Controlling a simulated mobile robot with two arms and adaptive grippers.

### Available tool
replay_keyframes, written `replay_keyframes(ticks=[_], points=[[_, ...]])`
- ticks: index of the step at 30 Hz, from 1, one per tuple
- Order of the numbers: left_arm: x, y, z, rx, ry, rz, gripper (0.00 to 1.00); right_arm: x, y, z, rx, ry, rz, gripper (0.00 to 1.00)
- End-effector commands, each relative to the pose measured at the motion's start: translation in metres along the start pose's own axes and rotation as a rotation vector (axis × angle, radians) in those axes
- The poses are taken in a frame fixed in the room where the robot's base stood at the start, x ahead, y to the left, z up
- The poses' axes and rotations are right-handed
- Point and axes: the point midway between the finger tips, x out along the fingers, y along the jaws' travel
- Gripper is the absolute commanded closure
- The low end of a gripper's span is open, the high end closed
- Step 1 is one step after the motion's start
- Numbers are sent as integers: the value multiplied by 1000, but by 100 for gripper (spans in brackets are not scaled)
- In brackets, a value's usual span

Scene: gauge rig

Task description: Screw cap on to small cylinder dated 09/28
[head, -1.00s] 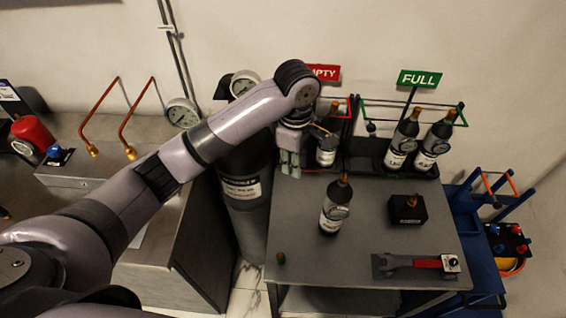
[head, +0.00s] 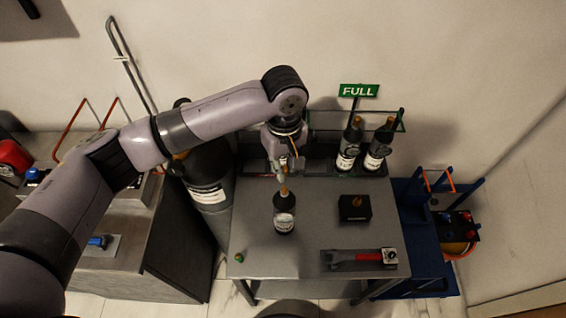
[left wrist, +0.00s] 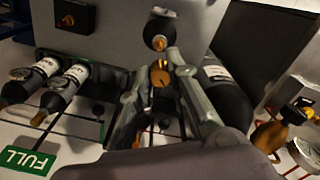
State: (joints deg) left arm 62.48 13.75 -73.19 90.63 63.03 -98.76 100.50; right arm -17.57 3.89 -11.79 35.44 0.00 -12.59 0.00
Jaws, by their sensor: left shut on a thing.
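A small dark cylinder (head: 284,214) with a white label and brass neck stands upright on the grey table (head: 310,190); its date is too small to read. It also shows in the left wrist view (left wrist: 159,28). My left gripper (head: 280,175) points down just above its neck. In the left wrist view the gripper (left wrist: 160,82) is shut on a small brass piece (left wrist: 160,73), which looks like a cap. I cannot tell whether the piece touches the neck. My right gripper is not in view.
A black block with a brass fitting (head: 355,208) and a red-handled tool (head: 360,257) lie right on the table. A small green piece (head: 239,257) is front left. Two cylinders (head: 349,148) stand behind by the FULL sign (head: 359,90). A large dark cylinder (head: 208,190) stands left.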

Motion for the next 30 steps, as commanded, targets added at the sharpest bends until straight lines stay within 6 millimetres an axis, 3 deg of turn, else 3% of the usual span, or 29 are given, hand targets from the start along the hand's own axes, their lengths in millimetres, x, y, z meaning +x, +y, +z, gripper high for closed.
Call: replay_keyframes(ticks=[5, 21, 30], points=[[4, 0, 0, -1, -1, 0, 100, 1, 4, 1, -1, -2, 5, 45], [47, 0, 0, -2, -1, 0, 100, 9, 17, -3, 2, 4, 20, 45], [52, 0, 0, -1, 0, 1, 100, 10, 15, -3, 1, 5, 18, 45]])
